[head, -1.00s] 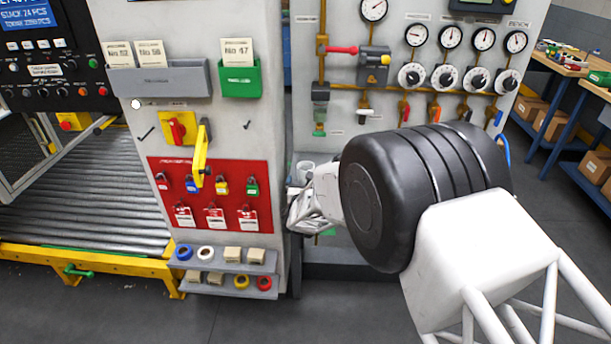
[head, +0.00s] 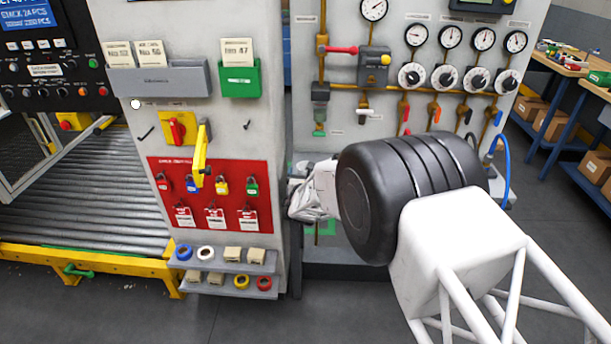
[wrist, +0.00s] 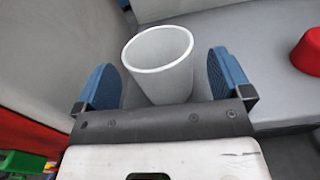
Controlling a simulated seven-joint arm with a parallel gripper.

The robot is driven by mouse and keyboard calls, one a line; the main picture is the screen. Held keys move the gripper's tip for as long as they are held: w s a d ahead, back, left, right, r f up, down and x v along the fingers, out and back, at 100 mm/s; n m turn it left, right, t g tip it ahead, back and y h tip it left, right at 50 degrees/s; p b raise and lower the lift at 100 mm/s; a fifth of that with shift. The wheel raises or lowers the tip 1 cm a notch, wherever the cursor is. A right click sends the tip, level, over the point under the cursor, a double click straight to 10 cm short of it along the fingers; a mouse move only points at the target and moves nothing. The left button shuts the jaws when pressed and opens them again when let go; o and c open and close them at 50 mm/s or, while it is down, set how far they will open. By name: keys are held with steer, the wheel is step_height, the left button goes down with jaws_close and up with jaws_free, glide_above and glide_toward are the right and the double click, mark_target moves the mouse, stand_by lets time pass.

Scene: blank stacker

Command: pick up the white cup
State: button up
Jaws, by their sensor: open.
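The white cup (wrist: 162,66) stands upright in the wrist view on a grey surface, its open rim facing up toward the camera. My gripper (wrist: 163,74) is open, with one blue finger pad on each side of the cup. In the head view my gripper (head: 308,194) is beside the right edge of the grey cabinet, and I cannot clearly make out the cup there.
The grey cabinet (head: 225,125) stands close on the left of my gripper. The gauge panel (head: 345,60) rises behind it, with valves and handles. A red object (wrist: 309,52) sits to the cup's right on the grey surface (wrist: 270,90), which is clear between them.

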mark_target(305, 165)
steer(key=shift+w, duration=0.3)
stand_by(0.4)
steer(key=c, duration=1)
steer(key=shift+r, duration=0.2)
steer(key=shift+r, duration=0.55)
step_height(305, 165, up, 2)
steer(key=shift+r, duration=0.1)
steer(key=s+d+r, duration=0.1)
steer(key=s+d, duration=0.3)
steer(key=s, duration=1.1)
steer(key=shift+s+d+r, duration=0.15)
steer(key=shift+s+r, duration=0.05)
